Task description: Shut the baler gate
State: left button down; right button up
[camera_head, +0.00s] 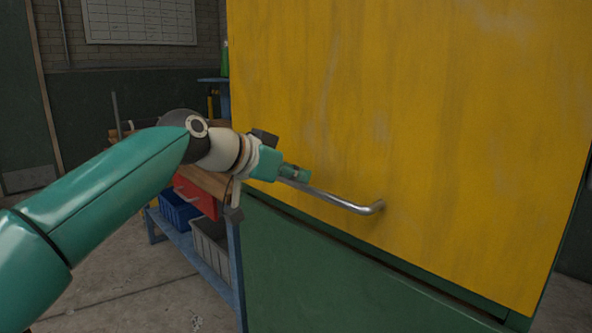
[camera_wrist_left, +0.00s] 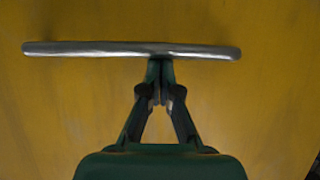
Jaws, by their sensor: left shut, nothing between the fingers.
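The baler gate (camera_head: 420,130) is a large yellow panel with scuffed paint above a green lower body (camera_head: 330,280). A dark gap runs along the gate's lower edge. A metal bar handle (camera_head: 345,203) is fixed near that edge, and it also crosses the left wrist view (camera_wrist_left: 90,48). My left gripper (camera_head: 303,174) is at the left part of the handle in the head view. In the left wrist view its closed fingertips (camera_wrist_left: 160,68) meet just below the bar, with nothing between them. I cannot tell whether they touch it. My right gripper is not in view.
A blue-framed workbench (camera_head: 236,265) stands left of the baler, with a red drawer (camera_head: 196,196), a blue bin (camera_head: 178,210) and a grey bin (camera_head: 210,245). A chart (camera_head: 140,20) hangs on the back wall. Concrete floor (camera_head: 120,290) is open at the lower left.

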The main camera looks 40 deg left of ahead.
pick_arm(q)
jog(key=r, duration=0.1)
jog(key=r+p, duration=0.2)
jog(key=shift+w+d+r, duration=0.1)
jog(key=shift+w+r, duration=0.2)
jog(key=shift+r, duration=0.05)
jog(key=p+v, duration=0.1)
jog(key=v, duration=0.9)
jog(key=shift+s, duration=0.1)
